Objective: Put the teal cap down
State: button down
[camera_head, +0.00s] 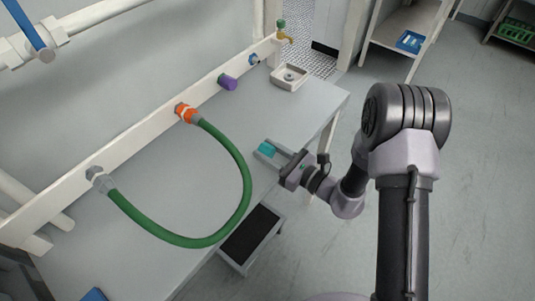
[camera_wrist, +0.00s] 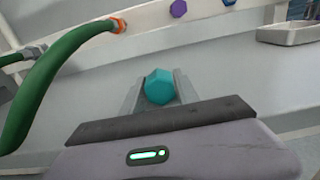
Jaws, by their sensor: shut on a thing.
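The teal cap (camera_head: 267,149) is held between the two fingers of my gripper (camera_head: 273,157), over the right part of the grey bench (camera_head: 215,140). In the wrist view the cap (camera_wrist: 159,87) shows its faceted end between the fingertips of my gripper (camera_wrist: 160,92). The gripper is shut on it. I cannot tell how far the cap is above the bench top.
A green hose (camera_head: 247,185) loops over the bench from an orange fitting (camera_head: 185,113) to a grey fitting (camera_head: 96,175). A purple cap (camera_head: 228,83) sits on the white rail. A small basin (camera_head: 289,77) stands at the far end. Bench between hose and basin is clear.

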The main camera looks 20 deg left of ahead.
jog(key=shift+r, duration=0.15)
jog(key=shift+f, duration=0.3)
jog(key=c, duration=0.9)
grip_release()
jog(key=shift+r, duration=0.1)
